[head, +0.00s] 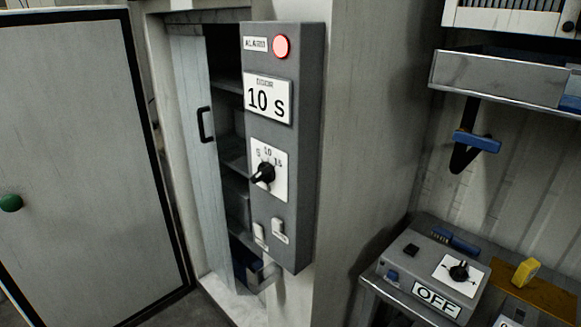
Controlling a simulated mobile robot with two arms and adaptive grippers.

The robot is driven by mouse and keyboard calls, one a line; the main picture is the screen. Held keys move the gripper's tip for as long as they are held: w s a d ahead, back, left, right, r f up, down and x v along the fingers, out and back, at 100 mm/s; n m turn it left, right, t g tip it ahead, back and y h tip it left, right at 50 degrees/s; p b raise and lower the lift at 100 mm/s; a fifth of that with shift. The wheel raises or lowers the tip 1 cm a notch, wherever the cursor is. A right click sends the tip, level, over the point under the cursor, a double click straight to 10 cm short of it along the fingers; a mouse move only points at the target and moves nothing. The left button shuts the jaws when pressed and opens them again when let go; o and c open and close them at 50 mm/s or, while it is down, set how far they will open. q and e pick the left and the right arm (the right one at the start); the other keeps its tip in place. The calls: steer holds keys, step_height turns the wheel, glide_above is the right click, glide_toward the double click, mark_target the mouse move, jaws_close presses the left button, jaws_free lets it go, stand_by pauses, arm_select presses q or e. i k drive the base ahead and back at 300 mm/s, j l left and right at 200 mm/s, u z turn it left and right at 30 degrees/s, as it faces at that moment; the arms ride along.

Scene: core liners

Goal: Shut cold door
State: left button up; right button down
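A large pale grey door (75,150) with a black seal along its edge and a green knob (11,203) stands at the left, swung clear of the opening. Right of it, a narrow pale panel (190,120) with a black handle (206,125) stands beside a dark gap showing shelves (231,155). I cannot tell for certain which of these is the cold door. Neither of my grippers is in view.
A grey control box (312,150) on the right-hand wall carries a red alarm light (281,47), a "DOOR 10 S" sign (267,98) and a black dial (263,173). A bench box (420,268) reading "OFF" and a yellow object (526,272) are lower right.

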mark_target(93, 241)
steer(key=i+j, duration=0.1)
steer(key=j, duration=0.55)
steer(key=i+j, duration=0.1)
steer(key=j, duration=0.5)
steer(key=i+j+z, duration=0.1)
steer(key=j, duration=0.55)
steer(key=i+j, duration=0.1)
steer(key=j, duration=0.55)
